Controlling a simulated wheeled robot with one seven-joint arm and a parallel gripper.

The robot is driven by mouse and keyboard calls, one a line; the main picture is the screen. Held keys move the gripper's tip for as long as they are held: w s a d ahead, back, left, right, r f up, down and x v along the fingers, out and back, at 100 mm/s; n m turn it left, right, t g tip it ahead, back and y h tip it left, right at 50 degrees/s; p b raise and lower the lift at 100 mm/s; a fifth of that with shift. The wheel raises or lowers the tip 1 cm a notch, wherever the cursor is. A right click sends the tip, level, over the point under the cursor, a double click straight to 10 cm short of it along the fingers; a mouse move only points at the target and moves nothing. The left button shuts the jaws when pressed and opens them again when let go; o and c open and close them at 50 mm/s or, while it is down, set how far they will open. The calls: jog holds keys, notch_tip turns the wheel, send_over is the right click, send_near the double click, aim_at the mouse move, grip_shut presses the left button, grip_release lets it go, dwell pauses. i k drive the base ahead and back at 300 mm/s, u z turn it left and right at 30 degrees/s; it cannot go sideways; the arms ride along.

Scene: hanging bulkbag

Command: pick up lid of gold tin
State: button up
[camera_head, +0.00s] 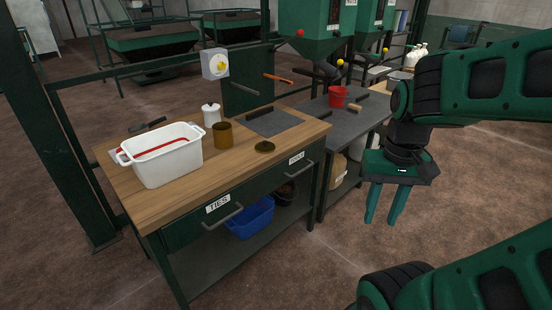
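A gold-brown tin (222,135) stands upright on the wooden bench top. Its top looks open. A small dark gold lid (264,147) lies flat on the bench to the right of the tin, near the front edge, apart from it. My gripper (384,221) hangs in the air to the right of the bench, pointing down, well away from the lid. Its two green fingers are apart, with nothing visible between them.
A white tub (163,155) stands at the left of the wooden bench (188,192). A white jar (211,115) stands behind the tin, and a dark mat (274,123) lies behind the lid. A red bucket (338,96) stands on the grey bench. Drawer handles project in front.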

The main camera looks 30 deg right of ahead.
aim_at(264, 147)
jog(key=k, duration=0.75)
jog(key=z, duration=0.5)
jog(key=i, duration=2.05)
jog(key=u, duration=0.5)
